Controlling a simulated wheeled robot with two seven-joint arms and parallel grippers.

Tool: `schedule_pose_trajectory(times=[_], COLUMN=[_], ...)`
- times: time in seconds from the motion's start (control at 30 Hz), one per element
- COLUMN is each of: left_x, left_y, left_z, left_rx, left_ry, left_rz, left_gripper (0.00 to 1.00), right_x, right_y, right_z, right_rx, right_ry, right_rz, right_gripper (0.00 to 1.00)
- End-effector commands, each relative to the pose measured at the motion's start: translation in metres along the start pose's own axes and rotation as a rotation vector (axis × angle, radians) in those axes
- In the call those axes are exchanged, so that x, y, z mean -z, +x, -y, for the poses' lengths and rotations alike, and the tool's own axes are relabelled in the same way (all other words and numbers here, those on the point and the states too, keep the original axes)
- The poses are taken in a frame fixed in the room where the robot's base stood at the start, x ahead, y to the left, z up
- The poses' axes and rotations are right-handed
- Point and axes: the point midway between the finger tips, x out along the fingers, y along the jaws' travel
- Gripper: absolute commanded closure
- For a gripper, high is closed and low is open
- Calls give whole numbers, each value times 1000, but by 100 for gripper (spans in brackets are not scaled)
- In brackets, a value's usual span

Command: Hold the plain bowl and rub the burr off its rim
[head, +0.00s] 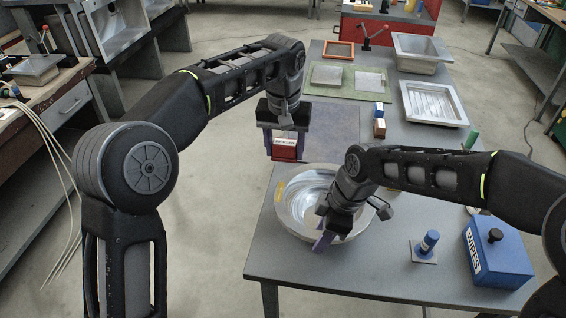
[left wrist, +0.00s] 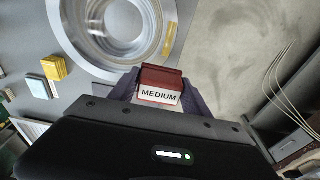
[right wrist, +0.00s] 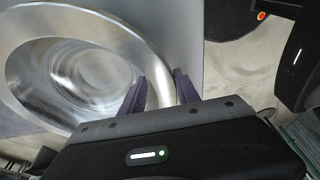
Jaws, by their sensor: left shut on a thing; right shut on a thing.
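The plain bowl (head: 298,205) is a wide shiny metal bowl near the table's front left. A yellow patch (left wrist: 168,38) marks its rim on the side near my left gripper. My right gripper (head: 324,236) is shut on the bowl's near rim; the right wrist view shows the fingers on either side of the bowl wall (right wrist: 150,60). My left gripper (head: 285,148) is shut on a red block (left wrist: 160,84) with a white label reading MEDIUM. It holds the block beyond the bowl's far left rim, apart from the bowl.
A blue WIPES box (head: 500,258) and a blue cylinder on a small plate (head: 424,252) stand at the front right. Small blue and brown blocks (head: 379,128) sit behind the bowl. Metal basins (head: 433,103) and a green mat (head: 343,92) lie farther back.

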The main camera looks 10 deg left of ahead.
Motion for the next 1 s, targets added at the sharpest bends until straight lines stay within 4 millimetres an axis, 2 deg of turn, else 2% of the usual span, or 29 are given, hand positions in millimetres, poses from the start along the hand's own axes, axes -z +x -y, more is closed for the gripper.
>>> schedule_pose_trajectory(times=[0.03, 0.33, 0.73, 0.87, 1.0], left_x=[0, 0, 0, 0, 0], left_y=[0, 0, 0, 0, 0], left_z=[0, 0, 0, 0, 0], left_rx=[0, 0, 0, 0, 0], left_ry=[0, 0, 0, 0, 0], left_rz=[0, 0, -1, -1, -1], left_gripper=[82, 82, 82, 82, 82], right_x=[-1, 0, 0, 0, 0], right_y=[2, 1, -7, -23, -50], right_z=[2, 1, 0, -1, -2], right_rx=[5, 2, -1, -2, -5], right_ry=[0, 0, 0, 0, 2], right_rz=[2, 1, 0, -1, -1], right_gripper=[61, 37, 36, 36, 36])
